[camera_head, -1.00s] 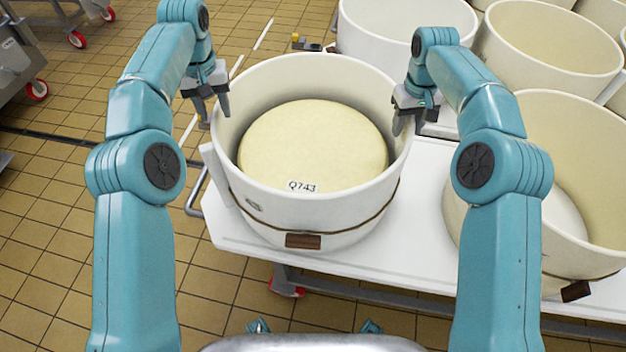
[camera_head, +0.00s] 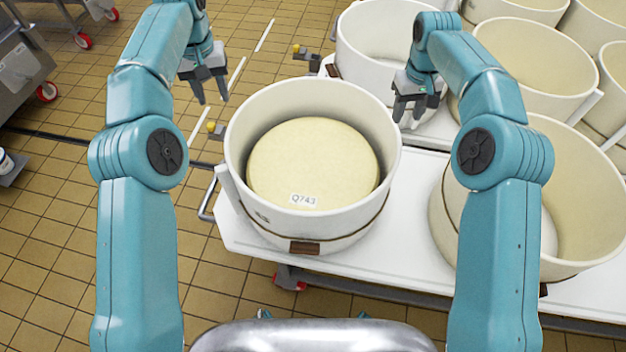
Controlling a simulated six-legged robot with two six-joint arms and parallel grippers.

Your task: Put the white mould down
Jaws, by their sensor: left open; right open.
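The white mould (camera_head: 300,225) stands upright on the left end of a white table (camera_head: 400,240). A round pale cheese (camera_head: 312,160) marked Q743 lies inside it. My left gripper (camera_head: 212,98) is open and empty, up and to the left of the mould's rim, apart from it. My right gripper (camera_head: 408,115) is open and empty, just right of the mould's rim in the picture, with a small gap showing between them. The underside of the mould is hidden.
Another mould (camera_head: 580,190) stands on the table to the right, partly behind my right arm. Several more moulds (camera_head: 535,65) are grouped at the back right. A metal cart (camera_head: 20,65) is at the far left. The tiled floor (camera_head: 60,230) on the left is mostly clear.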

